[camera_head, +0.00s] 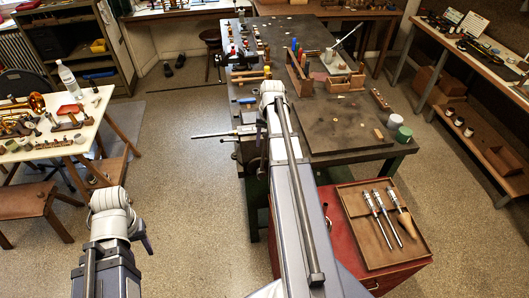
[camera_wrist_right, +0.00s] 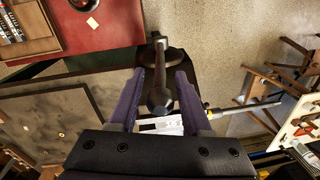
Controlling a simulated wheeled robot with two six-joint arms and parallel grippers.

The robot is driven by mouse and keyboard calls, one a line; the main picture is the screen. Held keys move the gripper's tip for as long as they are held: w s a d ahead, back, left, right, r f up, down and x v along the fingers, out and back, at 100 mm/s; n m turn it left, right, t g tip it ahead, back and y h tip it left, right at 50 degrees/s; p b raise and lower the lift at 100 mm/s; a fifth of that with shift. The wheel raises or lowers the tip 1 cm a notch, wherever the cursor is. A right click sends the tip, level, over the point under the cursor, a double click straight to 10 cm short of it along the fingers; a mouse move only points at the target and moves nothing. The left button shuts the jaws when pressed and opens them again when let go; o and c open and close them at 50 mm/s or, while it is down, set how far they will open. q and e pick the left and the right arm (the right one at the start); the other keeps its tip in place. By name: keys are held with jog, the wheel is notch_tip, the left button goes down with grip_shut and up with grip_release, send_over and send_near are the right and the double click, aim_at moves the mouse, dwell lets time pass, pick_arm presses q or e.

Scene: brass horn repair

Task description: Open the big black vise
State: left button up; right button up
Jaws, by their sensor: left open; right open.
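In the right wrist view, a dark bar handle (camera_wrist_right: 158,66) with rounded ends runs between the two fingers of my right gripper (camera_wrist_right: 166,80). The fingers are open, one on each side of the bar; I cannot tell whether either touches it. A dark round part (camera_wrist_right: 175,57), seemingly of the big black vise, lies behind the bar. In the head view, dark metal parts (camera_head: 238,152) show at the workbench's left edge, and my right arm hides most of the vise there.
A silver rod (camera_head: 212,134) sticks out left from the workbench (camera_head: 335,140). A red cabinet (camera_head: 346,272) with a tool tray (camera_head: 408,252) stands at the bench's near end. A white table (camera_head: 88,132) with brass parts is at the left. Open floor lies between.

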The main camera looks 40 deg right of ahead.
aim_at(265, 147)
notch_tip(265, 147, down, 3)
jog(key=shift+w+a+f+b, duration=0.1)
jog(key=shift+b, duration=1)
pick_arm(q)
notch_tip(265, 147, down, 3)
jog(key=shift+f, duration=0.1)
pick_arm(e)
grip_shut()
dwell(0.3)
